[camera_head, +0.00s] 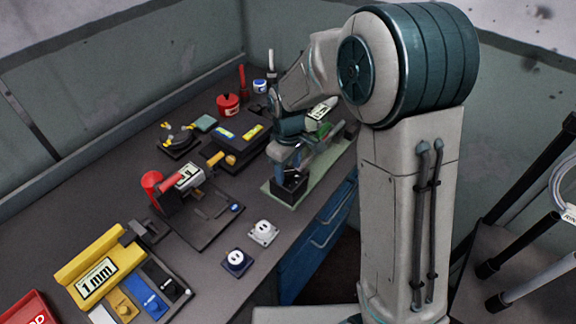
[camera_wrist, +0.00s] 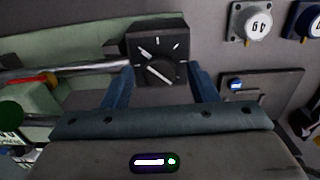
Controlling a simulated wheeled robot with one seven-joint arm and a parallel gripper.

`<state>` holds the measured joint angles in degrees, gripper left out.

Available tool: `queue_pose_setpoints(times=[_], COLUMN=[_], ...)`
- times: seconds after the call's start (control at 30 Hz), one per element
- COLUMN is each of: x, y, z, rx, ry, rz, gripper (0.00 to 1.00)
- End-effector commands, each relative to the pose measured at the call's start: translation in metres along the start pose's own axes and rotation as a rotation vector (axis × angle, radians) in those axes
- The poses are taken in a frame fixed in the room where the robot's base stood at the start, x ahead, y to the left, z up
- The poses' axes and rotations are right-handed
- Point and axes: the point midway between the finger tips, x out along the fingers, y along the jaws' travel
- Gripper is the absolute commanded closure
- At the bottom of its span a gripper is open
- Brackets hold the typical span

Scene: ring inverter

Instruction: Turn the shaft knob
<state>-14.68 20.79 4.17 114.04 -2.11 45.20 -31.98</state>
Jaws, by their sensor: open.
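The shaft knob (camera_wrist: 160,71) is a round black dial with a white line, set on the face of a dark block (camera_wrist: 172,35) with white marks around it. The line lies slanted, from upper left to lower right. A metal shaft (camera_wrist: 95,70) runs from the block's left side. My gripper (camera_wrist: 161,68) is open, its two blue fingers on either side of the knob; I cannot tell whether they touch it. In the head view my gripper (camera_head: 291,160) is above the dark block (camera_head: 289,188), which stands on a pale green base (camera_head: 312,185); the knob face is hidden there.
A white dial unit (camera_head: 263,232) and a blue one (camera_head: 237,262) lie on the bench to the front. A dark board with a red-handled device (camera_head: 172,184) stands left. A yellow "1 mm" fixture (camera_head: 98,277) is at the front left. The bench ends just right of the green base.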

Motion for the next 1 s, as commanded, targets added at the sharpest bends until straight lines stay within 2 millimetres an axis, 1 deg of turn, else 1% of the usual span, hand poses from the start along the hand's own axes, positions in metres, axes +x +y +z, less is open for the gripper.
queue_pose_setpoints(times=[0.27,0.3,0.37,0.4,0.43,0.47,0.77,1.0], x=[0.0026,0.0026,0.0025,0.0024,0.0024,0.0024,0.0025,0.0032], y=[0.0001,0.0001,0.0001,0.0001,0.0001,0.0001,0.0002,0.0001], z=[0.0002,0.0002,0.0002,0.0002,0.0002,0.0002,0.0000,-0.0003], rx=[0.000,0.000,0.000,0.000,0.000,0.000,0.023,0.139], ry=[0.000,0.000,0.000,0.000,0.000,0.000,0.000,0.001], rz=[0.000,0.000,0.000,0.000,0.000,0.000,0.000,0.001], gripper=[0.47,0.49,0.66,0.77,0.85,0.91,0.91,0.91])
